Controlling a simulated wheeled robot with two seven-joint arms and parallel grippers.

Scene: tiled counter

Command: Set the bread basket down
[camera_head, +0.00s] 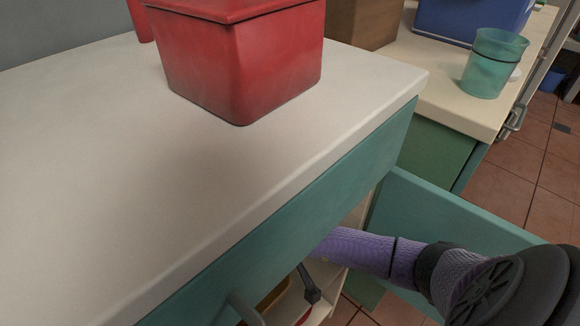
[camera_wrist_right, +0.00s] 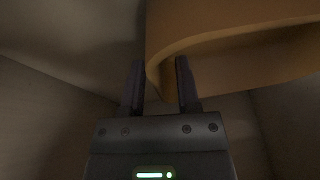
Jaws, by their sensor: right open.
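In the right wrist view a tan thing with a smooth curved rim, which looks like the bread basket (camera_wrist_right: 235,35), fills the upper right. Its rounded edge comes between the fingers of my right gripper (camera_wrist_right: 160,62). The gripper is open, and I cannot tell whether either finger touches the rim. In the head view my right arm reaches left into the cabinet under the counter. A small tan-brown patch (camera_head: 275,296) shows low inside, probably the same basket; most of it is hidden by the counter front. My left gripper is in neither view.
The white counter top (camera_head: 110,190) is bare in front of a red container (camera_head: 240,65). A green cup (camera_head: 494,64), a blue crate (camera_head: 470,18) and a brown box (camera_head: 365,22) stand on the farther counter. An open teal door (camera_head: 440,215) stands beside my right arm.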

